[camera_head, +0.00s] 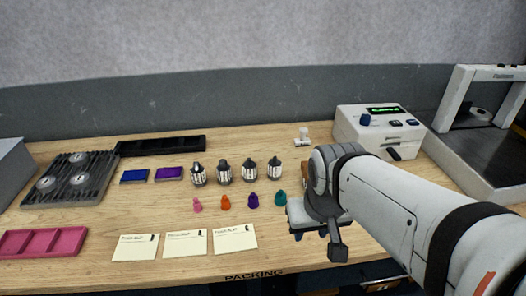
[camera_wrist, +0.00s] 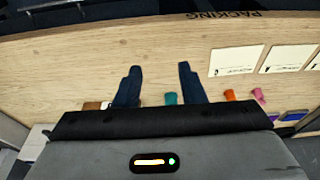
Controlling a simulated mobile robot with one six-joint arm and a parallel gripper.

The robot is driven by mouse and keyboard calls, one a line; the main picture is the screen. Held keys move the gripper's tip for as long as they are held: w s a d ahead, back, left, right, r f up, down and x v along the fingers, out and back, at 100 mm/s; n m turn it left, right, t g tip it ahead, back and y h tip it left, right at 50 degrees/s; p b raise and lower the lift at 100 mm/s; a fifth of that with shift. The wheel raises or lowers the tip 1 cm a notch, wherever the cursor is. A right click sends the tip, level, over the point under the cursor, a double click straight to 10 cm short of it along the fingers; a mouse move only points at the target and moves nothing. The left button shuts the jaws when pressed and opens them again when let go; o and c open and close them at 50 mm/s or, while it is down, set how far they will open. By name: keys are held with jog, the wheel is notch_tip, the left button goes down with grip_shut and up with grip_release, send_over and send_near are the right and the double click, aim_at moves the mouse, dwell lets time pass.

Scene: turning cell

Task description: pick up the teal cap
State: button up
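The teal cap (camera_head: 280,198) stands on the wooden table at the right end of a row of small caps. In the head view my gripper (camera_head: 310,236) is just to its right and nearer the front edge, apart from it. In the wrist view my gripper (camera_wrist: 159,69) is open, with its two dark blue fingers spread. The teal cap (camera_wrist: 171,99) shows between the fingers, closer to the right one, back from the fingertips. Nothing is held. The cap's lower part is cut off by my gripper's body there.
Purple (camera_head: 252,200), orange (camera_head: 225,202) and pink (camera_head: 197,205) caps stand left of the teal one. Several metal-and-black holders (camera_head: 250,171) stand behind. Paper slips (camera_head: 186,243) lie in front. A white device (camera_head: 378,130) stands at the back right. The front right table is bare.

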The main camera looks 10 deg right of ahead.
jog(key=shift+o, duration=0.8)
jog(key=shift+w, duration=0.1)
jog(key=o, duration=0.3)
jog(key=shift+w+a+r+m, duration=0.2)
jog(key=shift+w+a+m, duration=0.15)
jog(key=shift+w, duration=0.25)
jog(key=shift+w+a+r+m, duration=0.25)
jog(key=shift+w+a, duration=0.15)
jog(key=shift+w, duration=0.2)
jog(key=m+g+p, duration=0.2)
jog(key=m+g, duration=0.1)
jog(key=m, duration=0.5)
send_over(281, 191)
jog(key=f, duration=0.3)
jog(key=shift+d+f, duration=0.25)
jog(key=shift+f, duration=0.15)
jog(key=shift+w+f, duration=0.15)
jog(key=shift+f, duration=0.1)
jog(key=shift+a+f+p, duration=0.2)
jog(key=shift+f+p, duration=0.1)
jog(key=shift+f, duration=3.4)
